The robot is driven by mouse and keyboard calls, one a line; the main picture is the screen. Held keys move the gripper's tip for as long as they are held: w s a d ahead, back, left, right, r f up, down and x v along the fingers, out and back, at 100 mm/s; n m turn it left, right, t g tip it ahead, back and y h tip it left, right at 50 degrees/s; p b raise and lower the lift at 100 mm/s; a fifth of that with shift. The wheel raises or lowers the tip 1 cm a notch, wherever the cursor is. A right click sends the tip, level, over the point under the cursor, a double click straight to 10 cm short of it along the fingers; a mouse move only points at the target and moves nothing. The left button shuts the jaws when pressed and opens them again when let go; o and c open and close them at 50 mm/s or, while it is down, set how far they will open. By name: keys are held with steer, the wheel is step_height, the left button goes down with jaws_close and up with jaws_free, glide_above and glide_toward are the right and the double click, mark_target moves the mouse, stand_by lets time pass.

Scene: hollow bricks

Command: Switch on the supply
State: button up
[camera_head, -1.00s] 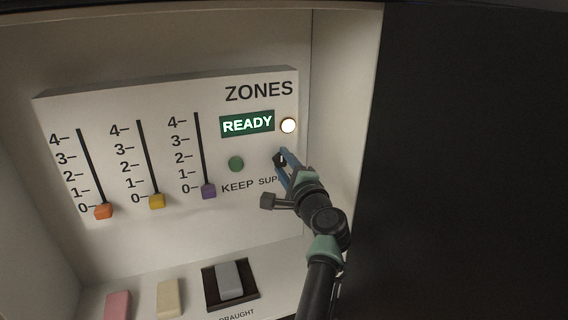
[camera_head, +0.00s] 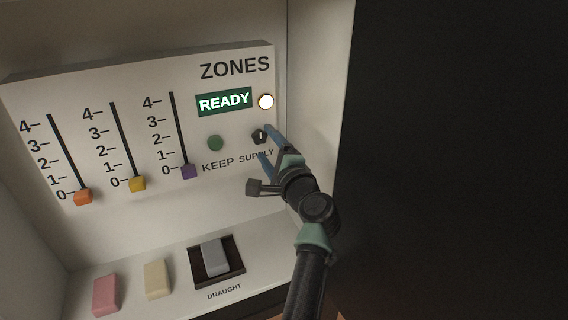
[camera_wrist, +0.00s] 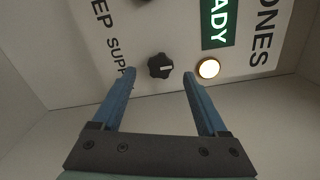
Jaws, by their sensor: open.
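The supply knob (camera_head: 260,136) is a small black lobed knob on the white ZONES panel (camera_head: 130,150), above the word SUPPLY. A white mark shows on its face. In the wrist view the knob (camera_wrist: 160,66) sits between and a little beyond the blue fingertips, with clear room on both sides. My gripper (camera_head: 266,142) is open and empty in front of the panel; its fingers also show in the wrist view (camera_wrist: 158,88). A round lamp (camera_head: 266,102) glows white above the knob, beside a lit green READY sign (camera_head: 224,102).
A green KEEP button (camera_head: 215,143) is left of the knob. Three sliders, orange (camera_head: 83,197), yellow (camera_head: 137,184) and purple (camera_head: 189,172), stand at 0. Pink (camera_head: 105,295), cream (camera_head: 157,279) and grey (camera_head: 214,257) blocks lie below, the grey one in a dark DRAUGHT recess. A side wall (camera_head: 318,110) stands close right.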

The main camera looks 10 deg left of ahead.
steer(key=p+v, duration=0.1)
steer(key=v, duration=0.9)
steer(key=shift+d+r, duration=0.1)
steer(key=s+d+r+n+t+h, duration=0.25)
steer(key=r+n, duration=0.25)
steer(key=r, duration=0.6)
steer(key=s+d+r+n+t+h, duration=0.2)
steer(key=s+r+n+t, duration=0.15)
steer(key=r, duration=0.65)
steer(key=s+d+r+n+t+h+p, duration=0.1)
steer(key=s+d+r+n+t+h, duration=0.15)
steer(key=s+r, duration=0.65)
steer(key=s+d+r+n+t+h, duration=0.1)
steer(key=s+r+n+t+h, duration=0.25)
steer(key=s+r, duration=0.65)
step_height(320, 180, up, 14)
steer(key=w+p, duration=0.1)
steer(key=p, duration=1.4)
steer(key=shift+r, duration=0.2)
